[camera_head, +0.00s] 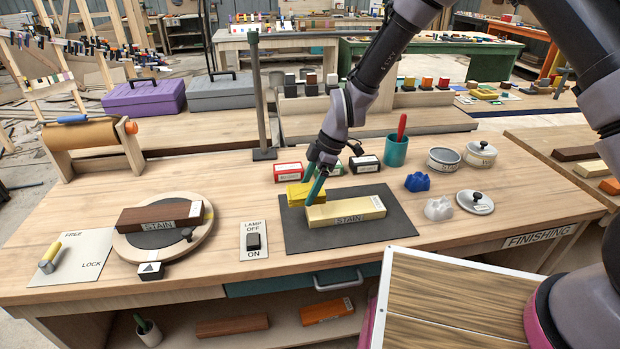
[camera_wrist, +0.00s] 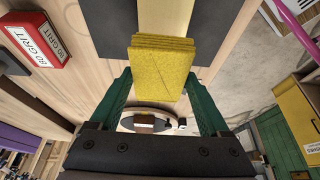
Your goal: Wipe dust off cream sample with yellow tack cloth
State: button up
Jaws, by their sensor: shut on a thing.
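The cream sample (camera_head: 350,209) is a long pale block marked STAIN, lying on a dark mat (camera_head: 295,237) on the bench. The yellow tack cloth (camera_head: 296,194) is a folded stack at the sample's left end in the head view. My gripper (camera_head: 307,192) has teal fingers and is shut on the cloth. In the wrist view the cloth (camera_wrist: 163,68) sits between the two fingers, with the cream sample (camera_wrist: 165,15) extending beyond it. The cloth hides the near end of the sample there; I cannot tell whether they touch. No dust can be made out.
A turntable (camera_head: 190,243) with a brown STAIN block and a lamp switch (camera_head: 254,241) stand left of the mat. Grit boxes (camera_head: 289,172) and a teal cup (camera_head: 396,151) stand behind. A blue crumpled lump (camera_head: 417,182), a white one (camera_head: 438,209) and tins are to the right.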

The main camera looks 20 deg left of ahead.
jog(key=shift+r, duration=1.55)
